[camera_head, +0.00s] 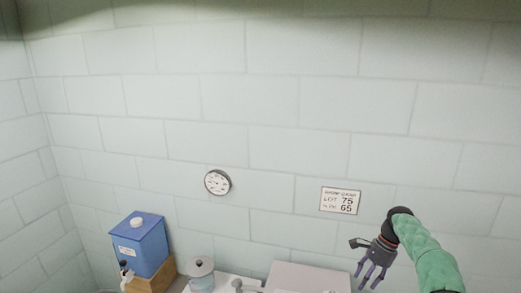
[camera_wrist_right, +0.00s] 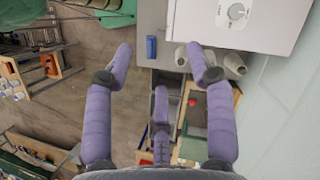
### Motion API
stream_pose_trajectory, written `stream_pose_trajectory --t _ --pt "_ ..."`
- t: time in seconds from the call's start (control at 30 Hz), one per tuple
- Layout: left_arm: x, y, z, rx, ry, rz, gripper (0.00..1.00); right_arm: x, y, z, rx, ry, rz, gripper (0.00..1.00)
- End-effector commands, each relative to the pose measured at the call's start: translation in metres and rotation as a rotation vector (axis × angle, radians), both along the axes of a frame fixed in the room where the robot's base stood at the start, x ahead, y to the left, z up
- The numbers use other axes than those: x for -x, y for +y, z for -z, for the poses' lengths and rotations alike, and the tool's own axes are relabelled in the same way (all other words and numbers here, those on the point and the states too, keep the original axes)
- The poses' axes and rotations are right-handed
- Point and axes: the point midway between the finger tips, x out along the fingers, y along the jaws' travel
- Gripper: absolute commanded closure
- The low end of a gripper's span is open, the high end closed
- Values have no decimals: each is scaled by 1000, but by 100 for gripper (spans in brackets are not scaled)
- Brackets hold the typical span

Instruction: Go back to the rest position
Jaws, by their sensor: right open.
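My left gripper is not in view.
A blue container (camera_head: 140,245) with a tap stands on a wooden block (camera_head: 157,278). A lidded jar (camera_head: 201,279) and a pale box (camera_head: 308,279) are to its right. A gauge (camera_head: 217,182) and sign (camera_head: 340,200) hang on the tiled wall. A white appliance (camera_wrist_right: 262,22) is near the right gripper.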

Motion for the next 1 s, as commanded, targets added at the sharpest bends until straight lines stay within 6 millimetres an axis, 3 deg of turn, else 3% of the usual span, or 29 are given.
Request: stream_pose_trajectory --t 0.27,0.57,0.77,1.0 --pt "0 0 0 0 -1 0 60 -2 11 32 -6 -18 -41 45" --pt "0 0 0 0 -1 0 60 2 32 94 -15 -61 -120 45" --pt "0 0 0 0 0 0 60 19 59 158 -27 -103 -208 45" --pt "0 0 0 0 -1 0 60 75 109 257 -41 -191 -369 45"
